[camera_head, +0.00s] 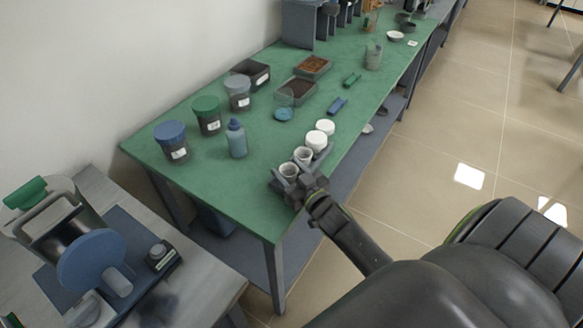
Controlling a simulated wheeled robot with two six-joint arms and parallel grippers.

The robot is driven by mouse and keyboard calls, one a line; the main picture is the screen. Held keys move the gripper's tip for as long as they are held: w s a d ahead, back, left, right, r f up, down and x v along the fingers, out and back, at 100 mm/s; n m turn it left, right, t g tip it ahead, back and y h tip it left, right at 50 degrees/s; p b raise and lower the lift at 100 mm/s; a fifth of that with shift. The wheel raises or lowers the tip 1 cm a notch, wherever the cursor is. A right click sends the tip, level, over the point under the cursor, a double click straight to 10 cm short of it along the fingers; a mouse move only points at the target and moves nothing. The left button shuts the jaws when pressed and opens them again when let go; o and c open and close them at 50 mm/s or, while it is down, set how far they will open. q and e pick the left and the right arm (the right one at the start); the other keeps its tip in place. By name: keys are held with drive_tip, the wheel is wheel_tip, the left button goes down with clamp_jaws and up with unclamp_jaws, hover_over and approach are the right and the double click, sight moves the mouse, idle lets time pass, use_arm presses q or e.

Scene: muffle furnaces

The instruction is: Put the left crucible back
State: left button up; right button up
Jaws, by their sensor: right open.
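The left crucible (289,171) is a small pale cup with a dark inside. It stands upright at the front edge of the green table, at or between the fingers of my right gripper (294,185). The right gripper is open, with its arm coming in from the lower right. Whether its fingers touch the cup I cannot tell. A second similar crucible (303,156) is just behind and to the right. The lower part of the left crucible is hidden by the gripper. My left gripper is out of view.
Two white round pieces (317,140) sit farther right in the same row. A blue-grey bottle (237,140) and several lidded jars (207,116) stand to the left. Trays (297,91) lie farther back. The green table (215,178) is bare at its near left.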

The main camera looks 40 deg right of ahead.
drive_tip(key=shift+r, duration=0.2)
drive_tip(key=shift+s+f, duration=0.15)
drive_tip(key=shift+s, duration=0.15)
drive_tip(key=s+b, duration=0.5)
drive_tip(key=s, duration=0.6)
drive_tip(key=shift+s, duration=0.2)
